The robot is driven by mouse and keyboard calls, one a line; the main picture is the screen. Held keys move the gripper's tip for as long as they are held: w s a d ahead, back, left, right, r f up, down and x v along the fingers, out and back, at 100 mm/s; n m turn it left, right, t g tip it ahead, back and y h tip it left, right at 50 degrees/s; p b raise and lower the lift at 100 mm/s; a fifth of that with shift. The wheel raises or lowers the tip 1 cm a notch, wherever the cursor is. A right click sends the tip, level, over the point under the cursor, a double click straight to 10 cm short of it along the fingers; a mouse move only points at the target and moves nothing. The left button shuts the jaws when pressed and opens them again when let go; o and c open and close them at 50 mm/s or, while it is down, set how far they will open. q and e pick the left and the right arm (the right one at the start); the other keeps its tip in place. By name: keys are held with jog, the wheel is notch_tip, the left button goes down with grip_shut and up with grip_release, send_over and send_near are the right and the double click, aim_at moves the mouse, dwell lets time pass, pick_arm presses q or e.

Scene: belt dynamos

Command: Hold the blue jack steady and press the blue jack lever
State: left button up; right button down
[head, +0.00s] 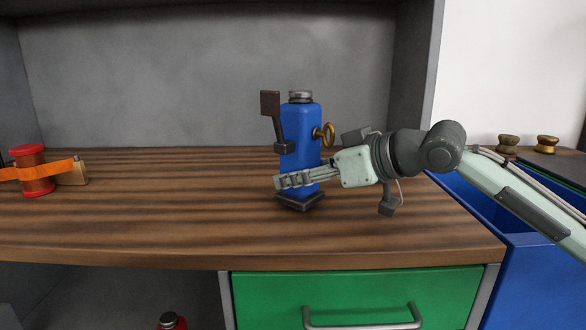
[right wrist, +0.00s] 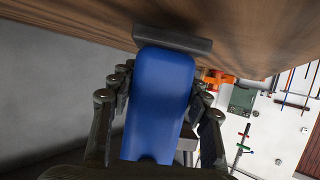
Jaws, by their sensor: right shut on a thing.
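The blue jack (head: 301,135) stands upright on the wooden bench, on a dark base, with a silver cap on top and a brass key-like ring on its right side. The blue jack lever (head: 270,106) is a dark brown paddle on its left side, raised upright. My right gripper (head: 290,182) comes from the right and is shut around the lower body of the jack. In the right wrist view the blue body (right wrist: 160,100) sits between the fingers, with the dark base beyond it. The left gripper is not in view.
A red spool with an orange band (head: 33,172) stands at the left of the wooden bench (head: 150,220). A green drawer (head: 360,290) is below. A blue bin (head: 545,265) stands at the right.

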jog(key=shift+f, duration=0.3)
dwell(1.3)
jog(key=shift+p, duration=0.8)
dwell(0.5)
jog(key=shift+f, duration=0.15)
